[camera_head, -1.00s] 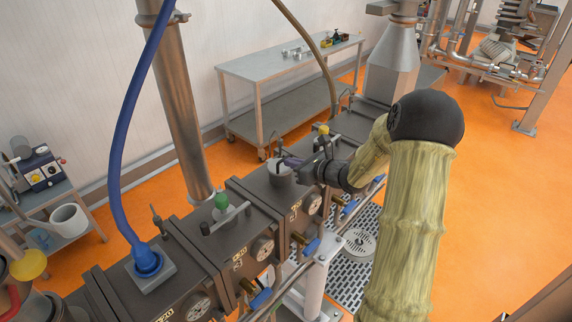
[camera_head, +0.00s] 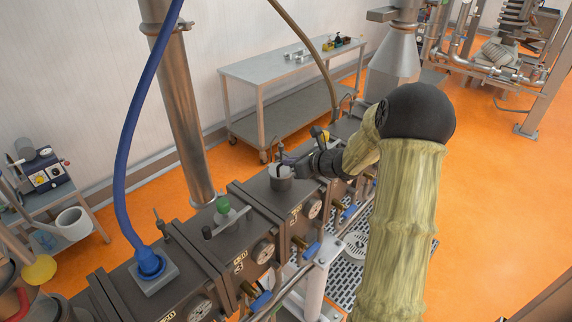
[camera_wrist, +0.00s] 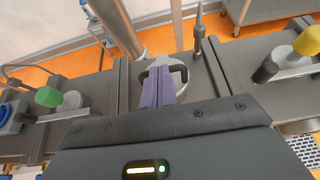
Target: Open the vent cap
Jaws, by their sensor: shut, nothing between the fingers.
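The vent cap (camera_head: 281,184) looks like a light grey cup on top of the dark machine barrel in the head view. In the wrist view its pale rim (camera_wrist: 181,69) shows around and beyond my fingers. My gripper (camera_head: 283,164) is over the cap's top, reaching in from the right. In the wrist view my gripper's two purple fingers (camera_wrist: 159,87) lie close together, with nothing held between them. They overlap the cap's opening in the picture; whether they touch it cannot be told. The cap's near side is hidden by my gripper in the wrist view.
A green-knobbed clamp (camera_head: 223,205) stands left of the cap and a yellow-knobbed clamp (camera_head: 317,132) beyond it. A thin metal probe (camera_wrist: 199,33) rises behind the cap. A blue hose (camera_head: 122,140) and a steel column (camera_head: 175,100) stand at left.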

